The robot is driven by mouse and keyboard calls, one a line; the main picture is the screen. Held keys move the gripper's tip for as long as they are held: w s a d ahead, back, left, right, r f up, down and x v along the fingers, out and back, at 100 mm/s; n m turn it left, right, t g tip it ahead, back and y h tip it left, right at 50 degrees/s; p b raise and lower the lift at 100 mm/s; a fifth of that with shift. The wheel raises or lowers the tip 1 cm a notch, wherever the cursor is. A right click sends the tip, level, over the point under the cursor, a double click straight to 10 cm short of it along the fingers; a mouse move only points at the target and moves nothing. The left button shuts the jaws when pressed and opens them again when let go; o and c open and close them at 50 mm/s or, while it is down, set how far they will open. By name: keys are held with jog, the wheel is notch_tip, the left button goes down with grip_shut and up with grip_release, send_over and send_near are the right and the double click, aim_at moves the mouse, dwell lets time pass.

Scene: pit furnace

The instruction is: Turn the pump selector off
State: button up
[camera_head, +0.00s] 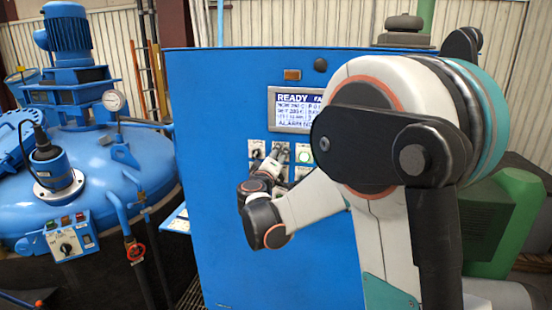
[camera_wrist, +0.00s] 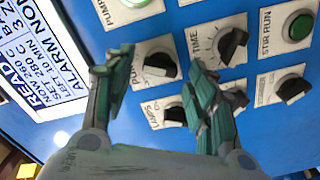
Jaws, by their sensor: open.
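The blue control cabinet (camera_head: 225,200) stands in the middle of the head view, and my gripper (camera_head: 279,155) is up against its front panel below the display. In the wrist view my gripper (camera_wrist: 160,62) is open, one green finger on either side of a black selector knob (camera_wrist: 160,66) on a white plate. The plate's label is partly covered by the left finger; it seems to begin with "PU". I cannot tell whether the fingers touch the knob. In the head view my gripper and wrist hide most of the knobs.
The wrist view also shows a TIME knob (camera_wrist: 234,42), a green STIR RUN button (camera_wrist: 299,27), a lower-right knob (camera_wrist: 293,88) and a LAMPS knob (camera_wrist: 175,114). The display (camera_head: 293,110) reads READY. A blue furnace lid (camera_head: 100,170) with its own switch box (camera_head: 71,237) stands left.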

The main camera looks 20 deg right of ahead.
jog(key=shift+w+d, duration=0.3)
jog(key=c, duration=1)
jog(key=shift+c, duration=0.4)
jog(key=n+b, duration=0.1)
jog(key=n, duration=0.3)
jog(key=n+b, duration=0.2)
jog(key=n, duration=0.2)
jog(key=n+b, duration=0.1)
jog(key=n, duration=0.2)
jog(key=shift+f+n+b, duration=0.25)
jog(key=shift+n+b, duration=0.05)
jog(key=shift+n, duration=0.1)
jog(key=shift+o, duration=0.2)
jog(key=shift+c, duration=0.2)
